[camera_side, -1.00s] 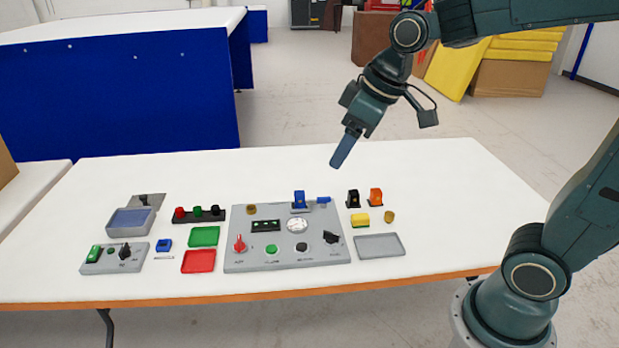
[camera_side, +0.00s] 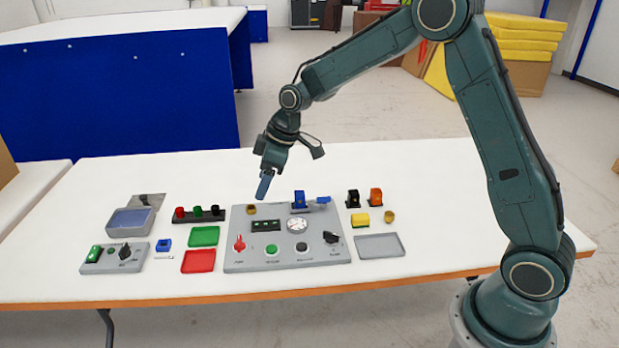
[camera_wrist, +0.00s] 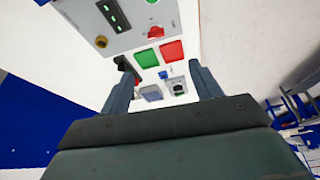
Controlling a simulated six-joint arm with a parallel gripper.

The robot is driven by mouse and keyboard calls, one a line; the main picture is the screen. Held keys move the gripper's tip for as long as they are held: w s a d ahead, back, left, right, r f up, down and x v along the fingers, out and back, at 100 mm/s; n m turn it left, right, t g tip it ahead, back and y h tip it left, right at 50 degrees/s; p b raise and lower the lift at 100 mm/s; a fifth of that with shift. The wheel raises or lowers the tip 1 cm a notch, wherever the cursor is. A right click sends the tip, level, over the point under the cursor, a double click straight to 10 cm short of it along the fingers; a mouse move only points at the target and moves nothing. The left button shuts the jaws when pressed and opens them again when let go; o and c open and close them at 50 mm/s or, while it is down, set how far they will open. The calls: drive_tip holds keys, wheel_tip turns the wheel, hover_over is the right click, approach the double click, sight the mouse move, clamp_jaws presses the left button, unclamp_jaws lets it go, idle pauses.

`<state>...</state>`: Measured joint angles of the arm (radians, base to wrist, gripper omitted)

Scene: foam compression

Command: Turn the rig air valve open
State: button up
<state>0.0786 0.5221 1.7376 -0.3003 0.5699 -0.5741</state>
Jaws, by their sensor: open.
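The grey rig panel (camera_side: 275,212) lies on the white table. A red knob (camera_side: 239,243) is at its left front corner, and a black knob (camera_side: 331,238) is at its right side. Their labels are too small to read, so I cannot tell for sure which is the air valve. The red knob also shows near the top of the wrist view (camera_wrist: 155,33). My gripper (camera_side: 264,186) is above the panel's back left part, pointing down, apart from both knobs. Its two fingers (camera_wrist: 166,80) are spread in the wrist view with nothing held between them.
A brass knob (camera_side: 251,209), a gauge (camera_side: 297,225) and a blue block (camera_side: 299,199) stand on the panel. Green (camera_side: 204,236) and red (camera_side: 198,261) trays and a button strip (camera_side: 184,219) are to its left. A grey tray (camera_side: 379,245) is to its right.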

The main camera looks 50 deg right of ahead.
sight(239, 240)
drive_tip(key=w+f+n, duration=0.1)
drive_tip(key=w+f, duration=0.2)
drive_tip(key=f, duration=0.3)
drive_tip(key=shift+w+f+y, duration=0.15)
drive_tip(key=shift+w+y, duration=0.05)
drive_tip(key=shift+y, duration=0.1)
drive_tip(key=shift+a, duration=0.1)
drive_tip(key=shift+s+x, duration=0.1)
drive_tip(key=shift+x, duration=3.35)
drive_tip(key=shift+s+x, duration=0.15)
drive_tip(key=shift+x, duration=3.3)
drive_tip(key=shift+c, duration=0.4)
drive_tip(key=c, duration=0.9)
